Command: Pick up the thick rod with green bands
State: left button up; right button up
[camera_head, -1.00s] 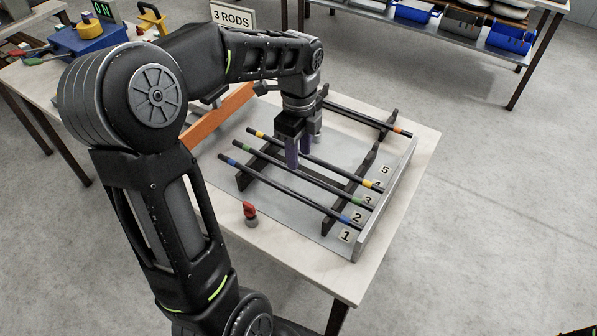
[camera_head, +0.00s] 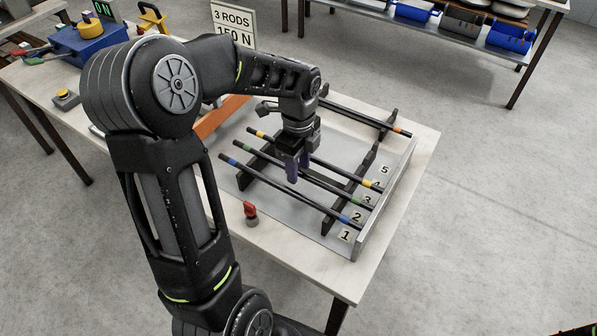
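The rod with green bands (camera_head: 333,188) lies across the dark notched rack, its right end near the label 2. It is dark, with a green band near each end. My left gripper (camera_head: 291,172) points down over the middle of this rod, with its purple fingers spread apart. The fingertips are at about the rod's height in the picture and hide a short part of it. I cannot tell whether they touch it. My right gripper is not in view.
A blue-banded rod (camera_head: 284,190) lies in front and a yellow-banded rod (camera_head: 345,172) behind. An orange-banded rod (camera_head: 360,116) lies at the back. A red-topped piece (camera_head: 250,210) stands on the near table edge. A sign (camera_head: 233,24) stands behind my arm.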

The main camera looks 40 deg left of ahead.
pick_arm(q)
jog(key=shift+c, duration=0.3)
grip_shut()
dwell(0.3)
